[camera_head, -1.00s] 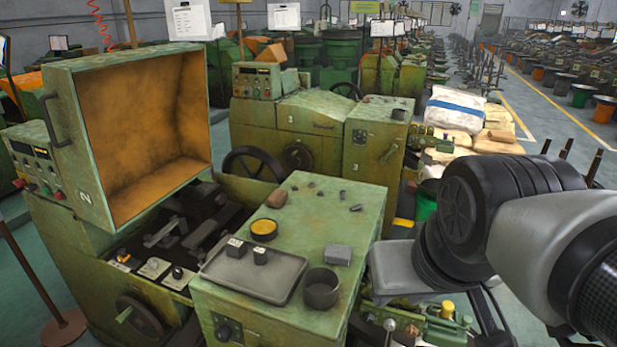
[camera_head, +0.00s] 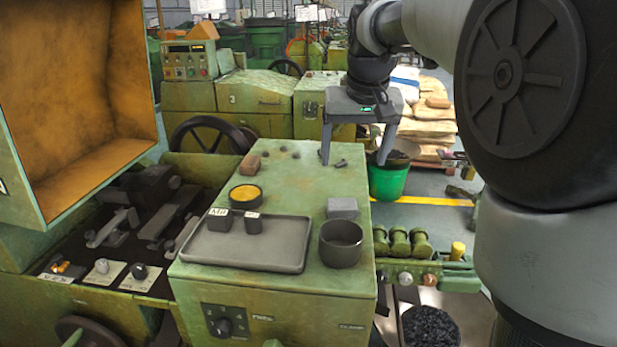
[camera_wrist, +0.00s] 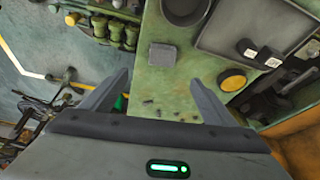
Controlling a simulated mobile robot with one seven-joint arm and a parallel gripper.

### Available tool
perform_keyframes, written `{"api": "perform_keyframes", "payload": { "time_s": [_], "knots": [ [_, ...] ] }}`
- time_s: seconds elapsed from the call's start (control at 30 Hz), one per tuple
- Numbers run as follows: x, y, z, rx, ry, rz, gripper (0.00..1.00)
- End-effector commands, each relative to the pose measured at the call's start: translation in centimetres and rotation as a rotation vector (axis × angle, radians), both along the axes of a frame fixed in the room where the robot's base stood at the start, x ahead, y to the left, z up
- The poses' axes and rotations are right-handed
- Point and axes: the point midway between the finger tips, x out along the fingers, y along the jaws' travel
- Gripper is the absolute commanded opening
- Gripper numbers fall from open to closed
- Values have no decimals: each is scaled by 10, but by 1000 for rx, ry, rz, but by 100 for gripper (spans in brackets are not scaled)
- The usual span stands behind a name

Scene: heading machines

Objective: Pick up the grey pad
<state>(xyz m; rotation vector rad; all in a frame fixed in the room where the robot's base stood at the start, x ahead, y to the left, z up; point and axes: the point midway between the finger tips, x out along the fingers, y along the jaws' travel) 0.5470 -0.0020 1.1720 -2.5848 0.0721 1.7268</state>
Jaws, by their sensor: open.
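The grey pad (camera_head: 342,208) is a small rectangular block lying on the green machine top (camera_head: 290,175), behind the dark round cup (camera_head: 341,243). In the wrist view the pad (camera_wrist: 163,55) lies beyond my fingertips, roughly in line with the gap between them. My gripper (camera_head: 355,160) is open and empty, with its fingers pointing down over the far right part of the machine top. In the wrist view my gripper (camera_wrist: 160,82) shows both fingers spread apart. The pad is apart from both fingers and fully in sight.
A grey tray (camera_head: 200,246) with two small dark blocks lies left of the cup. A yellow-filled round tin (camera_head: 245,195), a brown block (camera_head: 250,163) and several small dark bits lie farther back. An open machine hood (camera_head: 75,110) stands at left. A green bucket (camera_head: 388,181) is beyond the right edge.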

Motion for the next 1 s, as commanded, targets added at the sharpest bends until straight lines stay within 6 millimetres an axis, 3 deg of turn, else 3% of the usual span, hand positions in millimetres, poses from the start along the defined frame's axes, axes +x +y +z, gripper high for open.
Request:
{"api": "perform_keyframes", "payload": {
  "time_s": [0.5, 0.87, 1.0],
  "knots": [
    [40, -2, -95, -3, 4, -1, 80],
    [50, -1, -119, -2, 2, 0, 80],
    [57, 3, -138, -3, 3, 1, 80]
  ]
}}
